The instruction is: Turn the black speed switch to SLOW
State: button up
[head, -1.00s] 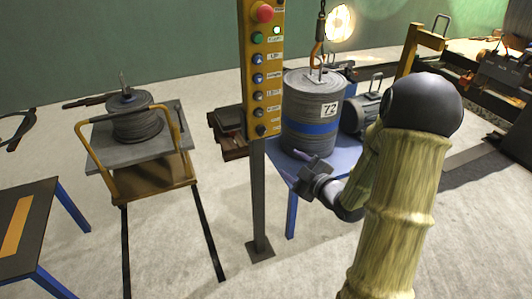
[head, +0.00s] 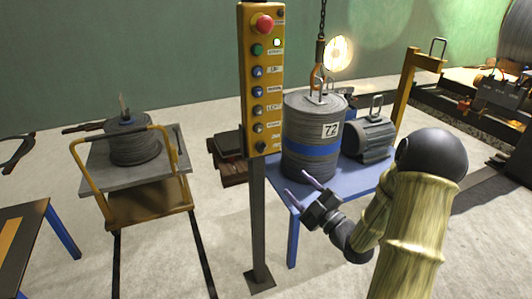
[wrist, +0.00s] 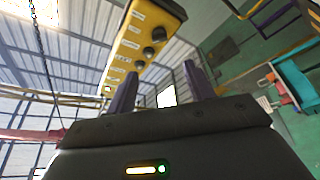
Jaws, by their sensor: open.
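The yellow control panel (head: 247,80) stands on a grey post left of my gripper. It carries a red knob on top, a green button, several blue buttons and a black knob (head: 261,146) at its bottom end. The wrist view shows the panel (wrist: 152,22) at the upper middle, with two black knobs, the end one (wrist: 158,33) and another (wrist: 148,51). The small labels are too blurred to read, so the switch setting is unclear. My gripper (head: 304,189) is open and empty, below and right of the panel, apart from it. Its fingers (wrist: 160,88) point toward the panel.
A drum marked 72 (head: 305,115) hangs on or rests under a hook (head: 318,75), on a blue table (head: 352,180) close behind my gripper. A cart with a cable reel (head: 134,140) stands left.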

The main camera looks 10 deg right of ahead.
aim_at(264, 150)
jog(key=x, duration=1.5)
jog(key=shift+w+r, duration=0.1)
jog(key=shift+c, duration=0.4)
jog(key=c, duration=0.9)
